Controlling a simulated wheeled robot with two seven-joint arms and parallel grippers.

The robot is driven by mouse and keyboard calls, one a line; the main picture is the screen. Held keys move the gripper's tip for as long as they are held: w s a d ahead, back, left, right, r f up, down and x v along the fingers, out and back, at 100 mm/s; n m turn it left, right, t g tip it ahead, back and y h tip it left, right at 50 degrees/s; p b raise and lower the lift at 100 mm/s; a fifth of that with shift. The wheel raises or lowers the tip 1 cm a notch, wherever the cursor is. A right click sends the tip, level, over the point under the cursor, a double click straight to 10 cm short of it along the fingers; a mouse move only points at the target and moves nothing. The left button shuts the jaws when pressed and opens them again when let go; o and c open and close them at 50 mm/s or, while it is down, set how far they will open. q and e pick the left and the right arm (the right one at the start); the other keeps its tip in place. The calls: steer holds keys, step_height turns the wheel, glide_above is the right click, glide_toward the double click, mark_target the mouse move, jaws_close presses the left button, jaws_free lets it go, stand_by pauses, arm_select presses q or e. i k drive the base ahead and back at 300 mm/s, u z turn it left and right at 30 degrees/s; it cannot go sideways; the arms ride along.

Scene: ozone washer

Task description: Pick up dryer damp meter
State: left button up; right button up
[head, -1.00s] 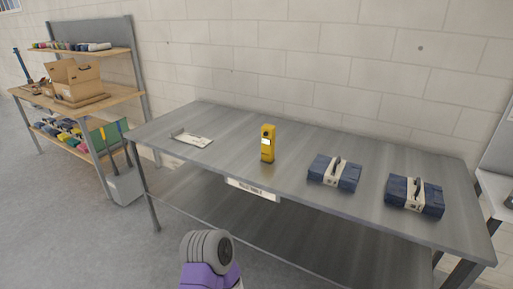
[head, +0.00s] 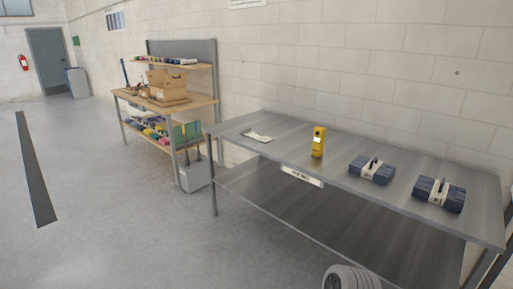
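A yellow handheld meter (head: 318,143) stands upright on the grey metal table (head: 290,136) in the head view, near the table's left-middle part. It has a small pale display on its front. It looks like the damp meter, but its label is too small to read. A grey rounded part of my own arm shows at the bottom edge, well below and apart from the meter. No gripper fingers are visible in this view.
Two blue cases (head: 371,169) with pale bands lie to the meter's right. A flat white item (head: 257,136) lies to its left. A wooden workbench (head: 200,101) with cardboard boxes stands farther left. The floor at left is clear.

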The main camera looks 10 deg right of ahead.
mark_target(318, 140)
steer(key=u, duration=0.25)
steer(key=i, duration=0.95)
steer(key=z, duration=0.8)
steer(key=i, duration=1.3)
steer(key=z, duration=1.2)
